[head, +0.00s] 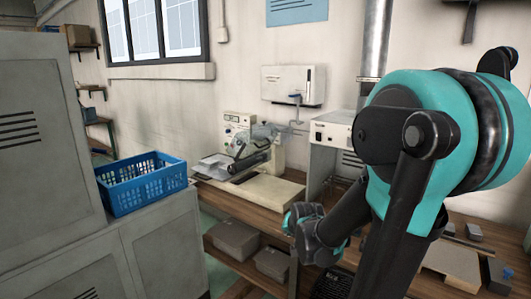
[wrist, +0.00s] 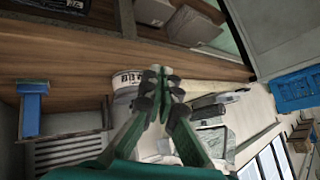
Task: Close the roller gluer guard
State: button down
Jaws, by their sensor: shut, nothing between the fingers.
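The roller gluer (head: 240,124) stands on the wooden bench, left of centre in the head view, with a cream front panel and a pale base. A greyish, see-through piece that looks like its guard (head: 264,132) sits above the dark rollers. It appears raised, but its exact angle is unclear. The gluer also shows in the wrist view (wrist: 213,138), right of the fingers and partly hidden by them. My gripper (wrist: 165,74) is shut and empty, apart from the guard. In the head view my wrist is in front of the bench, right of the gluer; the fingertips are not clear.
A blue crate (head: 143,184) stands on the grey cabinet (head: 160,235) at left. A pale box unit (head: 331,133) stands right of the gluer. Boxes (head: 236,239) lie on the shelf below. My arm covers much of the right side.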

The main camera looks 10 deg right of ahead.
jog(key=w+r+m+t, duration=0.4)
jog(key=w+r+m, duration=0.1)
jog(key=w, duration=0.9)
jog(key=w+a+r+m+t, duration=0.1)
jog(key=w+r+m+t, duration=0.3)
jog(key=w, duration=1)
jog(key=w+a+r+m+t, duration=0.1)
jog(key=w+r+m+t, duration=0.3)
jog(key=w, duration=1)
jog(key=shift+w+a+r+m+t+h, duration=0.2)
jog(key=shift+w+r+m+t+h, duration=0.15)
jog(key=shift+r+m, duration=1.05)
jog(key=shift+f, duration=0.2)
jog(key=shift+r, duration=0.1)
